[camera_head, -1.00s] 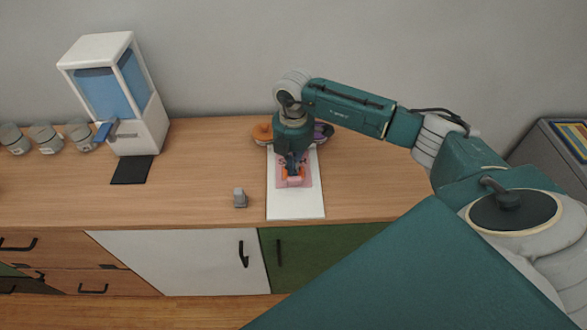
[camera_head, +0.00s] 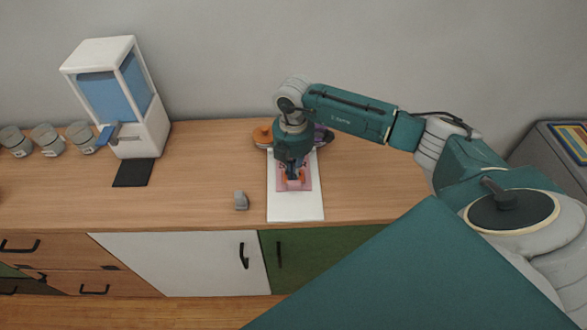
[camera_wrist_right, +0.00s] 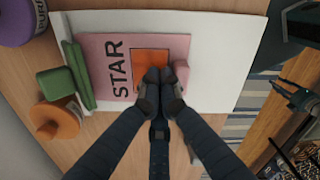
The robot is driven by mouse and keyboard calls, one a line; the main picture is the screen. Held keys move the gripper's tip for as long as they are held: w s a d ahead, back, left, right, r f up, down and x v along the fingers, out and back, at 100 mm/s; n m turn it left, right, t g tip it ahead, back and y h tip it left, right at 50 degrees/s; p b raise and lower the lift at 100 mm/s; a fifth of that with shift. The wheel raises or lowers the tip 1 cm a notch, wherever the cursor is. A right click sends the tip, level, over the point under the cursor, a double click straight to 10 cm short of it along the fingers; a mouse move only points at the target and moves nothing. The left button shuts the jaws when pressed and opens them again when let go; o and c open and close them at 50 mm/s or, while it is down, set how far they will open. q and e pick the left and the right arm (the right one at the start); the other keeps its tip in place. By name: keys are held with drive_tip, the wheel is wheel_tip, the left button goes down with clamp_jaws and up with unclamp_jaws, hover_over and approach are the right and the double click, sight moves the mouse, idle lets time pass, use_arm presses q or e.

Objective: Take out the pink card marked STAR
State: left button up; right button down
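The pink card marked STAR (camera_wrist_right: 95,58) lies flat on a white board (camera_wrist_right: 220,90) in the right wrist view, with an orange square (camera_wrist_right: 135,61) on it. It also shows in the head view (camera_head: 307,184), partly hidden by my right gripper. A small pink block (camera_wrist_right: 181,76) stands at the card's edge. My right gripper (camera_wrist_right: 158,77) is over the orange square's edge, its fingertips together. I cannot tell whether anything thin is between them or whether they touch the card.
A small grey object (camera_head: 240,201) is left of the board. A white dispenser (camera_head: 145,125) and several grey jars (camera_head: 47,138) stand further left. Wooden counter between is clear.

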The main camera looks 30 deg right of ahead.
sight(294, 194)
drive_tip(key=shift+s+a+p, duration=0.55)
drive_tip(key=shift+s+a, duration=0.05)
drive_tip(key=shift+s, duration=0.3)
drive_tip(key=shift+s+a+p, duration=0.5)
drive_tip(key=shift+s+a, duration=0.05)
drive_tip(key=shift+s, duration=0.35)
wheel_tip(294, 194, up, 7)
drive_tip(key=p, duration=0.5)
drive_tip(key=shift+w+d, duration=0.2)
drive_tip(key=shift+w, duration=0.05)
